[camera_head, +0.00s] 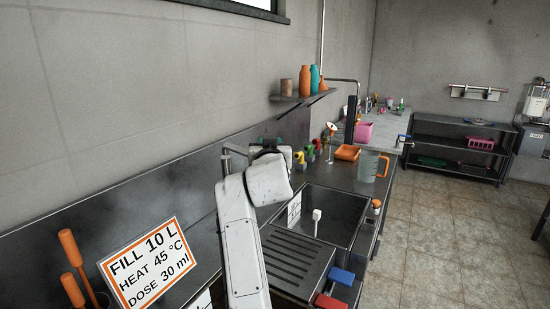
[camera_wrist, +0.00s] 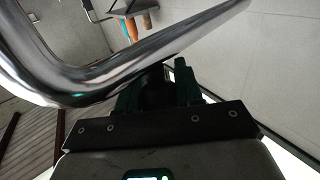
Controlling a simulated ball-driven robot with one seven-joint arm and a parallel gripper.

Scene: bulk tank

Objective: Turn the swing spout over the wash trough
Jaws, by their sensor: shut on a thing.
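The swing spout is a chrome pipe (camera_wrist: 130,68) that crosses close in front of the wrist camera, with a bend at the left. My gripper (camera_wrist: 158,88) is shut on it, with its dark green fingers partly hidden behind the pipe. In the head view a short piece of dark pipe (camera_head: 234,151) shows at the wall beside my white arm, and my arm hides most of the grip. The wash trough (camera_head: 341,211) is the dark rectangular basin right of my arm. A white-handled thing stands in it.
A slatted drainer (camera_head: 290,262) lies in front of the trough. Red (camera_head: 329,301) and blue (camera_head: 342,277) blocks sit at its corner. Tiled floor at the right is free.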

